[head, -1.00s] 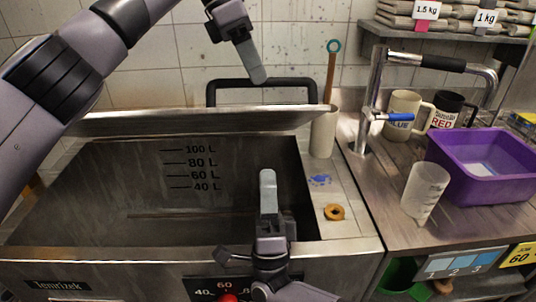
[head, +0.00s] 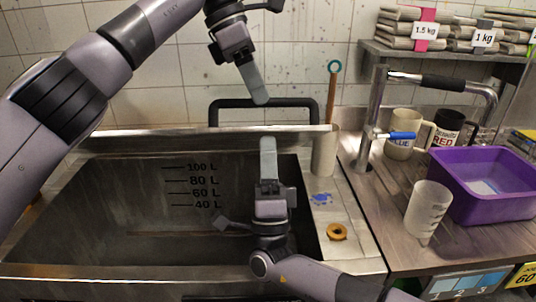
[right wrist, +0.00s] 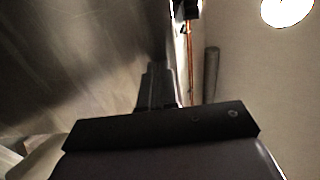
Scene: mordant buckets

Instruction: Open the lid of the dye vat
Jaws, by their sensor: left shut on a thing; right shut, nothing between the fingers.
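The steel dye vat (head: 120,274) stands in front of me with its inside exposed and volume marks on the back wall. Its lid (head: 170,133) stands raised along the back, seen nearly edge-on. The black lid handle (head: 222,105) rises behind the lid edge. My left gripper (head: 260,98) reaches down from above and is shut on the handle bar. My right gripper (head: 268,145) is shut and empty, pointing up over the vat opening near the lid's front edge; whether it touches the lid is unclear. It also shows in the right wrist view (right wrist: 158,75).
The right counter holds a tap (head: 372,120), a white beaker (head: 428,208), a purple tub (head: 490,195) and two mugs. A shelf with bags hangs above.

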